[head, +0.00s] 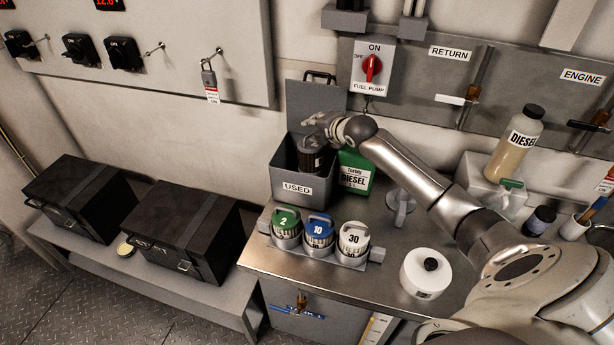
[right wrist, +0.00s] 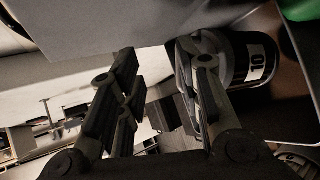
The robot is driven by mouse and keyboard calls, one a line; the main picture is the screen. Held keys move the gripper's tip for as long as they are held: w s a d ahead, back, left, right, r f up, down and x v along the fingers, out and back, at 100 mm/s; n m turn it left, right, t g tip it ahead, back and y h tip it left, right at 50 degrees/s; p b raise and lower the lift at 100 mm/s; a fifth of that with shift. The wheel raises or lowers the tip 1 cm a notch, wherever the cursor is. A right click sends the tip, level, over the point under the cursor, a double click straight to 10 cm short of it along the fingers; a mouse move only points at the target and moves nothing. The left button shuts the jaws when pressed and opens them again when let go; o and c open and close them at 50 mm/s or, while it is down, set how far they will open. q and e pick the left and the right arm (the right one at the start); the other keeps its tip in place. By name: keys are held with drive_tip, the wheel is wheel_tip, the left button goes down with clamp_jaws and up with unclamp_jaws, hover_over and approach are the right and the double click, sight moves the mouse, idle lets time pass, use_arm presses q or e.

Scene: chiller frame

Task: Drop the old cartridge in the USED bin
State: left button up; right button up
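The old cartridge (head: 313,157), dark with a grey top, is in the mouth of the grey USED bin (head: 291,188). In the right wrist view the cartridge (right wrist: 248,62) shows a white "10" label and lies beside and beyond the right-hand finger. My right gripper (head: 322,122) is over the bin, close to the cartridge's top. Its fingers (right wrist: 160,88) stand apart with a clear gap and nothing between them. I cannot tell whether one finger touches the cartridge. The cartridge's lower part is hidden by the bin's front wall. My left gripper is not in view.
A green diesel can (head: 356,172) stands right of the bin. Green, blue (head: 319,231) and white cartridges sit in a rack in front. A white round canister (head: 427,273) and a diesel bottle (head: 516,143) are to the right. Black boxes (head: 183,232) sit left.

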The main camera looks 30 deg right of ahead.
drive_tip(key=shift+s, duration=0.1)
drive_tip(key=v, duration=1.1)
drive_tip(key=shift+s+r, duration=0.3)
drive_tip(key=shift+s, duration=0.05)
drive_tip(key=shift+a, duration=0.1)
